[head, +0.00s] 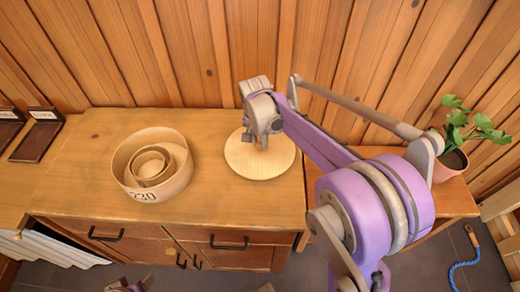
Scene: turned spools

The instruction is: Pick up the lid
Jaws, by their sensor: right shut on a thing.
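The lid (243,164) is a round, pale wooden disc on the right part of the wooden cabinet top. My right gripper (260,146) points down over its middle and is shut on it. The fingers hide the spot they grip. I cannot tell whether the lid rests on the top or is slightly raised. An open round wooden box (177,182) marked 230 stands to the left, with smaller round pieces (151,167) nested inside. Part of my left gripper (130,286) seems to show at the bottom edge, too cut off to read.
The cabinet top (85,150) is bare between the box and the lid. A potted plant (451,164) stands on a lower wooden surface at the right. Dark trays (38,134) lie at the far left. A plank wall closes the back. A blue rope (463,264) lies on the floor.

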